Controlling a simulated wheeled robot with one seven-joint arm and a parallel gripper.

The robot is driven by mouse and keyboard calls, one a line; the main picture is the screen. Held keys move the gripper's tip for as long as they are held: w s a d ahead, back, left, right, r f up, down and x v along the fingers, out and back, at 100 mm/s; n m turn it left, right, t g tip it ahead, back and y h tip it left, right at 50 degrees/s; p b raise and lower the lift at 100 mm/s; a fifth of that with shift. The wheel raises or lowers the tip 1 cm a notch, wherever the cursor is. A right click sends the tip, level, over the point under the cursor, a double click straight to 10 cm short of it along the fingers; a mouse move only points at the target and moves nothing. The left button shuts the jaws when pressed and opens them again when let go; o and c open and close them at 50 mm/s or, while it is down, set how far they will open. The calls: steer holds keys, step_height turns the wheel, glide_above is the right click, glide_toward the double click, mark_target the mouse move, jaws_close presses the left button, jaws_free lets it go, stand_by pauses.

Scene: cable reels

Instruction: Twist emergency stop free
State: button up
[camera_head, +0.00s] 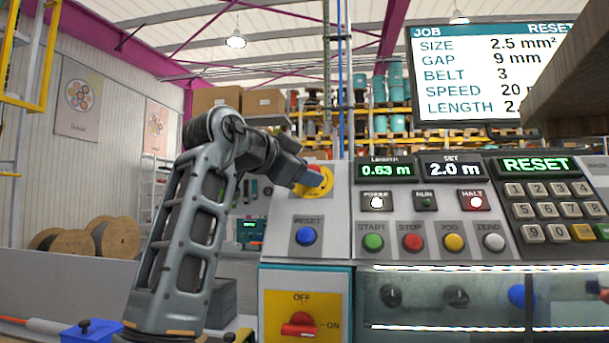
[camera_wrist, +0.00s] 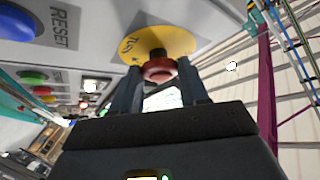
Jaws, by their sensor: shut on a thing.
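The red emergency stop (camera_wrist: 158,70) sits on a round yellow plate (camera_wrist: 165,43) on the grey control panel. In the head view the yellow plate (camera_head: 322,184) shows at the panel's upper left, with most of the red button hidden by my gripper (camera_head: 310,180). In the wrist view my gripper (camera_wrist: 160,92) has one finger on each side of the red button and is shut on it. The wrist view is rolled, so the panel lies at upper left there.
A blue RESET button (camera_head: 306,236) is just below the stop. START (camera_head: 373,242), STOP (camera_head: 412,242), JOG and ZERO buttons lie to the right. The HALT lamp (camera_head: 475,202) glows red. A red OFF/ON rotary switch (camera_head: 299,324) is lower down. The screen (camera_head: 490,75) reads RESET.

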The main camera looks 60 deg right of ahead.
steer(key=shift+m+y, duration=0.3)
steer(key=shift+m, duration=0.4)
steer(key=o, duration=1.1)
steer(key=shift+c, duration=0.2)
steer(key=b+v, duration=0.1)
steer(key=v, duration=0.7)
steer(key=shift+w, duration=0.2)
steer(key=shift+d, duration=0.1)
